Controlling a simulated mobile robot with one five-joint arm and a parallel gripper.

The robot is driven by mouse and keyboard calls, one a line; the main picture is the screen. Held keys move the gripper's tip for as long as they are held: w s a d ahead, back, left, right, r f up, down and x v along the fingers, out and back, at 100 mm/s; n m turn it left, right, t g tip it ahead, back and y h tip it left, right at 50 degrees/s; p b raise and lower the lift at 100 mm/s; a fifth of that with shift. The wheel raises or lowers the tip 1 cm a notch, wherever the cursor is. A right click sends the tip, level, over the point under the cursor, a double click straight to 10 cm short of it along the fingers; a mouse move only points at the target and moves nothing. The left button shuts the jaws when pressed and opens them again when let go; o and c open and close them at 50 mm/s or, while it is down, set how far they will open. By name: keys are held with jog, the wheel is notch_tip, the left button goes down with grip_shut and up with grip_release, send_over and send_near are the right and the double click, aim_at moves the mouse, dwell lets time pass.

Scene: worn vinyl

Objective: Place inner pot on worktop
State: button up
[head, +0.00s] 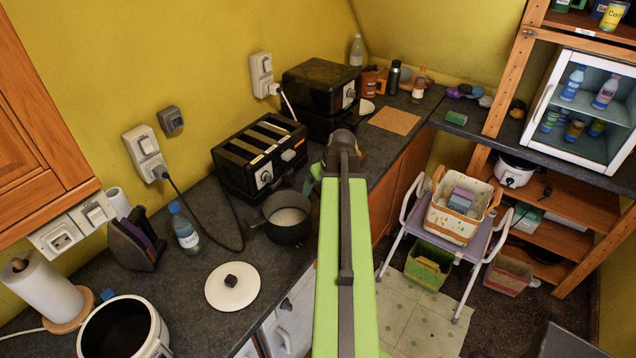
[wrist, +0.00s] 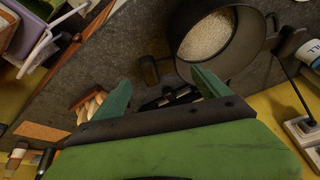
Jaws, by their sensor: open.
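The inner pot (head: 288,234) is dark, holds white grains, and stands upright on the dark grey worktop (head: 200,325), in front of the toaster. In the wrist view the pot (wrist: 246,48) is at the upper right, with the grains and a dark side handle showing. My gripper (wrist: 163,92) is open, with its two green fingers apart and nothing between them. The near finger lies just beside the pot in the picture; I cannot tell the gap. In the head view my arm hides most of the gripper, which is right of the pot.
The white cooker body (head: 148,338) stands open at the bottom left. The round white lid (head: 225,296) lies flat between it and the pot. A black toaster (head: 240,170) is behind the pot, a water bottle (head: 184,230) to its left. A cable (head: 215,247) runs along the worktop near the pot.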

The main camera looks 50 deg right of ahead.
jog(key=p+v, duration=0.4)
jog(key=v, duration=0.2)
jog(key=shift+r, duration=0.3)
jog(key=shift+s, duration=0.15)
jog(key=shift+a, duration=0.1)
jog(key=shift+n+g+y, duration=0.8)
jog(key=shift+n+g, duration=0.1)
jog(key=w+a, duration=0.3)
jog(key=a, duration=0.4)
jog(key=w+a+f, duration=0.1)
jog(key=w+a, duration=0.3)
jog(key=a, duration=0.3)
jog(key=w+a, duration=0.4)
jog(key=a, duration=0.4)
jog(key=shift+w+f, duration=0.1)
jog(key=shift+f, duration=0.1)
jog(key=a+n+g, duration=0.1)
jog(key=a+g, duration=0.1)
jog(key=a, duration=2.3)
jog(key=shift+a+f+n+g+h, duration=0.2)
jog(key=shift+a+n+g+h, duration=0.1)
